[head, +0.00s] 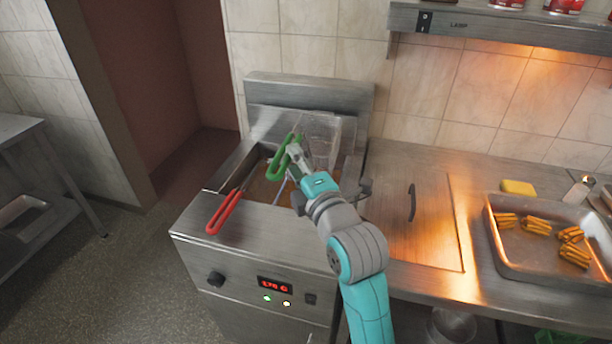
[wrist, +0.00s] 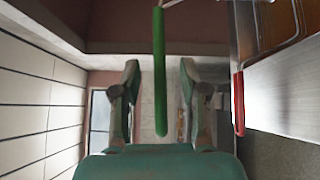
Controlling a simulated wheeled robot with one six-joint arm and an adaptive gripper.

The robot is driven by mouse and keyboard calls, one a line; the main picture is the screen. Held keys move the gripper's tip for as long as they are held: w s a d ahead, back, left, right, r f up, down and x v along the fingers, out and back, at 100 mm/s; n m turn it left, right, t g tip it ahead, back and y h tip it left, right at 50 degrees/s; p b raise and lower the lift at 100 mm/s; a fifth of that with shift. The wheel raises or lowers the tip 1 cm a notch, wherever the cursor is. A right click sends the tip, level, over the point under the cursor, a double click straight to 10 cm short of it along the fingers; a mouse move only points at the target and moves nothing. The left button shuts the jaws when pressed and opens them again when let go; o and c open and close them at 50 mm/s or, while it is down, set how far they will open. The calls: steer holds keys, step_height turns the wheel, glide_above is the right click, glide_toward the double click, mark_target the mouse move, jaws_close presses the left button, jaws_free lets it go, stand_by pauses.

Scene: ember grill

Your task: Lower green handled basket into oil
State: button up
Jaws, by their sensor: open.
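The green handle (head: 279,164) belongs to a wire basket (head: 322,130) at the back of the fryer, which looks raised and tilted. My gripper (head: 296,152) is at this handle, open. In the wrist view, the green handle (wrist: 160,75) stands between the two spread fingers of my gripper (wrist: 159,68), with a gap on each side. The oil well (head: 262,188) lies below, partly hidden by my arm and the handles. A red handle (head: 224,212) rests over the fryer's front edge; it also shows in the wrist view (wrist: 238,100).
The fryer front (head: 255,285) has a lit display and a knob. To the right is a steel counter with a lidded hatch (head: 420,215) and a tray (head: 540,265) of fried sticks. A shelf (head: 500,28) overhangs the counter. Open floor lies left.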

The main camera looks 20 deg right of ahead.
mark_target(289, 134)
steer(key=shift+w+a, duration=0.2)
steer(key=shift+w, duration=1.55)
jaws_close()
steer(key=shift+r, duration=0.1)
steer(key=shift+r, duration=0.1)
steer(key=shift+r, duration=2.3)
steer(key=shift+s+a, duration=0.7)
steer(key=shift+s, duration=0.3)
steer(key=shift+s+a, duration=0.7)
steer(key=shift+s, duration=0.3)
